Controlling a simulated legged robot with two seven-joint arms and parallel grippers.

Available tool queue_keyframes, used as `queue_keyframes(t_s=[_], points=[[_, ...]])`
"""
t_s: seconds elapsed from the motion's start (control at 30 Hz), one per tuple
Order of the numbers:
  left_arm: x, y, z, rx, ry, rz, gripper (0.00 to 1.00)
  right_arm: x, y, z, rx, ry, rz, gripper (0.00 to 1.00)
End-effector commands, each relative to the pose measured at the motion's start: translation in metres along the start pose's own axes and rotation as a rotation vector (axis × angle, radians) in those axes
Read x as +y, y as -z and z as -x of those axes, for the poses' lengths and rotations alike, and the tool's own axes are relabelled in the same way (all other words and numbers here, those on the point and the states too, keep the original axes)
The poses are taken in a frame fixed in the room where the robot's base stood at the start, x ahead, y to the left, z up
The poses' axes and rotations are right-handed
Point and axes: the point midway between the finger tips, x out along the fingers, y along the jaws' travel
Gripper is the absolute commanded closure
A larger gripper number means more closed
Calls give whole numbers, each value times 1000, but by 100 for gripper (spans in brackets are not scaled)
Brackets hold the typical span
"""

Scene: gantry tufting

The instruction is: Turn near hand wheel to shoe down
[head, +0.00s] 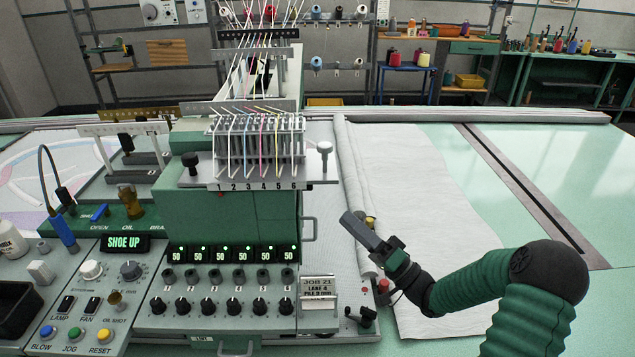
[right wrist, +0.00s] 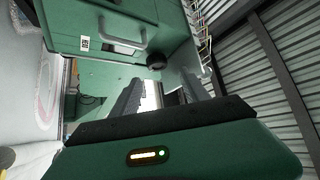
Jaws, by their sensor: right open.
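The green tufting head (head: 245,235) stands left of centre in the head view, and its display (head: 124,243) reads SHOE UP. I cannot tell surely which part is the near hand wheel. A dark round knob (right wrist: 155,61) shows on the green housing in the right wrist view, beyond the fingers. My right gripper (head: 362,230) is right of the tufting head, over the edge of the white cloth. It also shows in the right wrist view (right wrist: 159,92), its two fingers apart with nothing clearly between them. A small brass-coloured part (head: 371,221) is partly hidden behind it. My left gripper is out of view.
A job card (head: 319,290) and a small black-knobbed part (head: 362,318) stand in front of my right gripper. Coloured yarns (head: 262,150) run down to the head's top. White cloth (head: 420,190) lies right of it; the green table beyond is clear.

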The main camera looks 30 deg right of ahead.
Motion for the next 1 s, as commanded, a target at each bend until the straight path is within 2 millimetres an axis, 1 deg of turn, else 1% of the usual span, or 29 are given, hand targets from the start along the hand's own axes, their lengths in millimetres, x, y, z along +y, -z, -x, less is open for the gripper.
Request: queue_keyframes(t_s=[0.03,0.3,0.4,0.5,0.63,0.83,1.0], points=[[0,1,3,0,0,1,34,0,1,-14,-1,4,-3,47],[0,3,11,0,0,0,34,8,10,-78,8,3,-11,47],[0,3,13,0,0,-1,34,7,10,-97,8,2,-10,47],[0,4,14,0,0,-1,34,6,8,-111,7,2,-8,47],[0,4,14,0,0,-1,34,5,5,-119,5,-1,-6,47],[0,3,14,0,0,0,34,6,6,-118,6,0,-6,47],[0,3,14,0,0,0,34,7,8,-116,8,1,-8,69]])
